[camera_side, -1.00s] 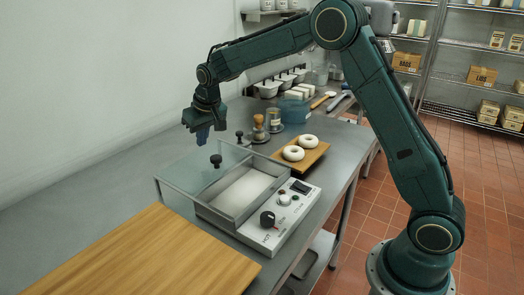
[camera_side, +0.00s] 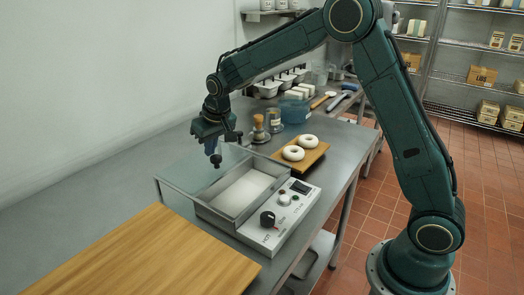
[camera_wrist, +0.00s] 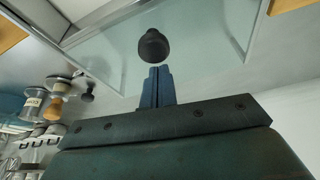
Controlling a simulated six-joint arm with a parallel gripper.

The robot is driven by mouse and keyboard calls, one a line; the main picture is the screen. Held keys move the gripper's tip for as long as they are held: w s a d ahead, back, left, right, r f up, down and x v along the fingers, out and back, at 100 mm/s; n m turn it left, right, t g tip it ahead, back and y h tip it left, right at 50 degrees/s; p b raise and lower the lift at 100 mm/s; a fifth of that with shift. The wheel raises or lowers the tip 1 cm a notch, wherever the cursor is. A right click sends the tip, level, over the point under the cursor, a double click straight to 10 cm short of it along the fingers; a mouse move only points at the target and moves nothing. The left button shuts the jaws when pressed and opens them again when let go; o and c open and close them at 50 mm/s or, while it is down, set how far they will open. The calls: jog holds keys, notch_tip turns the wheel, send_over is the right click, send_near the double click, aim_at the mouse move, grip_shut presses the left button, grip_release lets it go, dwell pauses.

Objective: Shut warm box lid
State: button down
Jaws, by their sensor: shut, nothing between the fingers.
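The warm box (camera_side: 240,228) stands on the steel bench with its top open, showing a pale interior (camera_side: 243,192). Its clear glass lid (camera_side: 180,176) lies off to the back left of the opening and also shows in the wrist view (camera_wrist: 205,45). A black knob (camera_side: 216,162) stands on the lid; in the wrist view the knob (camera_wrist: 153,46) is just beyond my fingertips. My gripper (camera_side: 212,151) is shut and empty, its blue fingers pointing down right by the knob. I cannot tell whether they touch it.
A wooden board (camera_side: 150,258) lies in front of the box at the left. Jars and a blue tub (camera_side: 294,111) stand farther back. The bench left of the lid is clear.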

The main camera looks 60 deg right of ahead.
jog(key=shift+s, duration=0.1)
jog(key=s, duration=1.5)
jog(key=shift+f, duration=0.1)
dwell(0.4)
notch_tip(320, 180, up, 10)
jog(key=shift+w, duration=0.4)
dwell(0.7)
jog(key=shift+r, duration=0.2)
